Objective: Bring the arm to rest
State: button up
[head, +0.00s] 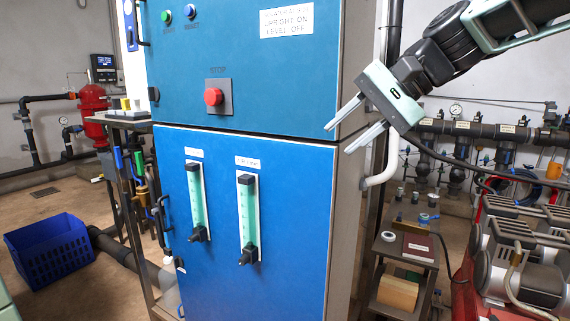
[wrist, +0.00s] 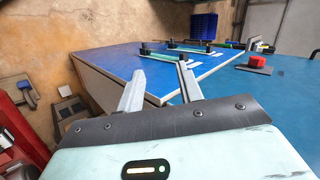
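My gripper (head: 337,140) is at the upper right in the head view, in front of the right edge of the blue cabinet (head: 300,220). Its two pale fingers are parallel with a clear gap and nothing between them. The fingers point left and down toward the cabinet. In the wrist view my gripper (wrist: 161,68) also shows open and empty, with the cabinet (wrist: 120,62) tilted behind the fingertips. I cannot tell from these frames whether the fingertips touch the cabinet.
The cabinet front carries a red stop button (head: 213,97) and two green flow tubes with black knobs, including the right one (head: 247,215). A small cart (head: 408,262) stands below my gripper, and pumps (head: 525,265) stand right. A blue crate (head: 50,250) lies left.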

jog(key=s+a+f+n+g+h, duration=0.2)
jog(key=s+a+f+n+h, duration=0.15)
jog(key=s+f, duration=1)
jog(key=s+d+f+n+h, duration=0.5)
jog(key=s+d+f+n, duration=0.15)
jog(key=s+f, duration=0.55)
notch_tip(320, 180, up, 14)
jog(key=s+p, duration=0.1)
jog(key=p, duration=1.2)
jog(key=shift+s+d+f+n+g, duration=0.15)
jog(key=shift+d+f+n+g, duration=0.15)
jog(key=shift+n, duration=0.1)
